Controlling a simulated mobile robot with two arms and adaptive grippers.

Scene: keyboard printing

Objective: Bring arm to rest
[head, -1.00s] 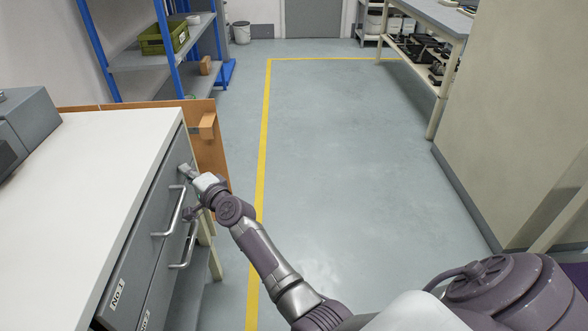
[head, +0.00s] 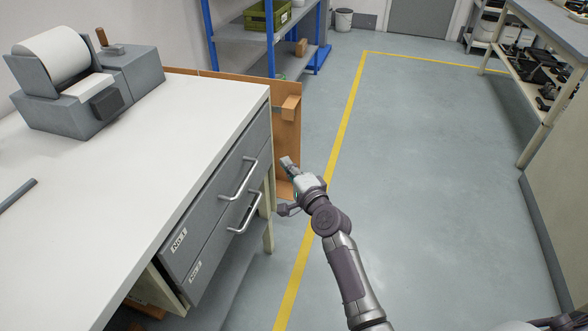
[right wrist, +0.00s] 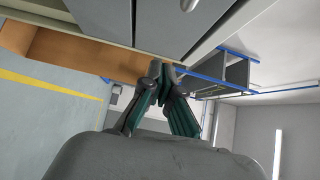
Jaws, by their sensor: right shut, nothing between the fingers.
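My right gripper (head: 289,166) is in the middle of the head view, just right of the drawer cabinet and apart from its handles. In the right wrist view its fingertips (right wrist: 164,72) meet, with nothing between them. My right arm reaches up to it from the bottom of the head view. My left gripper is in neither current view.
A white-topped table (head: 150,140) has two closed-looking drawers, No.1 (head: 215,200) and No.2 (head: 222,240), with metal handles. A roll printer (head: 85,85) stands on it. An orange-brown board (head: 285,120) stands behind. Blue shelving (head: 268,40) is farther back. Floor on the right is clear.

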